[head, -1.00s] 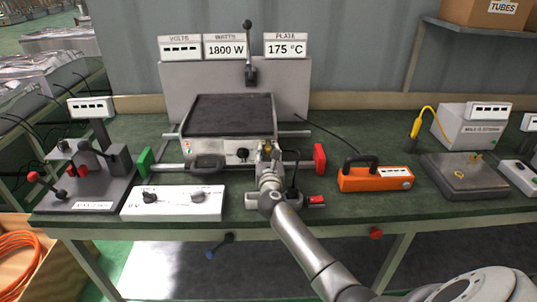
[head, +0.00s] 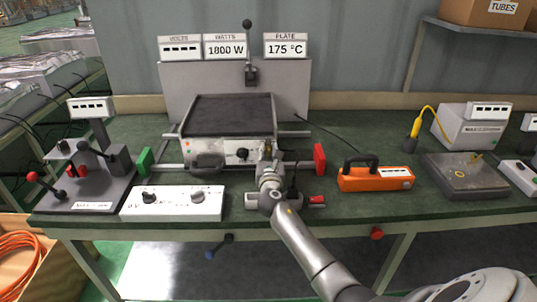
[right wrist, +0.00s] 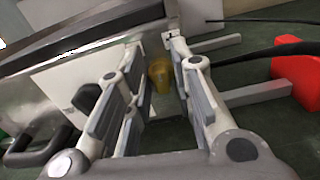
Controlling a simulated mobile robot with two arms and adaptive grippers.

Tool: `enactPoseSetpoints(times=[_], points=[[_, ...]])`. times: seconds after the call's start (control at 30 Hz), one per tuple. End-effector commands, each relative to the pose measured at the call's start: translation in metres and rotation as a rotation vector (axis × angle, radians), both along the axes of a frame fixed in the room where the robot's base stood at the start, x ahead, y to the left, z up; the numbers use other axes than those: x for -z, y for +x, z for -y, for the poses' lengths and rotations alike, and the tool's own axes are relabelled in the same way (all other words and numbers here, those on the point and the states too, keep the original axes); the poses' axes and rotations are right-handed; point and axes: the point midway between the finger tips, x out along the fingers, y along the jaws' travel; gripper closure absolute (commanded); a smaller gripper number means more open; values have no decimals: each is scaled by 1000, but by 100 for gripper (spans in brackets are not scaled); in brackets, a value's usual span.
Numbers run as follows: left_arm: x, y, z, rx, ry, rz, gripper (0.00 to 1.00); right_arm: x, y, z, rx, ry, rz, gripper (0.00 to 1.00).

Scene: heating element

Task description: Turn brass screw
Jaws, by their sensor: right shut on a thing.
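The brass screw (right wrist: 159,74) shows in the right wrist view as a yellow-brown knob between my right gripper's fingers (right wrist: 160,85), at the front of the heating plate unit. My right gripper (head: 267,150) is shut on it and, in the head view, hides most of it. The heating plate unit (head: 205,152) has a dark flat top and a metal front with a black knob (head: 242,153). Its display sign (head: 285,50) reads 175 °C, and another sign (head: 225,48) reads 1800 W. My left gripper is not in view.
A red block (head: 319,159) stands just right of my gripper, and a green block (head: 145,161) at the unit's left. A white control box (head: 172,204) lies in front. An orange device (head: 375,178) and a dark plate stand (head: 465,182) are farther right.

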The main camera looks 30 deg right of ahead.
Motion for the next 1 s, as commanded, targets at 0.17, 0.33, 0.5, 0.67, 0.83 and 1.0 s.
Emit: enactPoseSetpoints(times=[0.17,0.33,0.5,0.67,0.83,1.0], points=[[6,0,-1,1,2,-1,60,3,-1,1,0,107,64,100],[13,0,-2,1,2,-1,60,3,-1,1,0,240,146,100],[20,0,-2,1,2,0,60,4,-2,2,0,379,231,100],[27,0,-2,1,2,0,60,5,-2,2,0,510,312,100],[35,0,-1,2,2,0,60,6,-2,3,0,649,396,100],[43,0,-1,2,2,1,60,7,-3,4,0,786,480,100]])
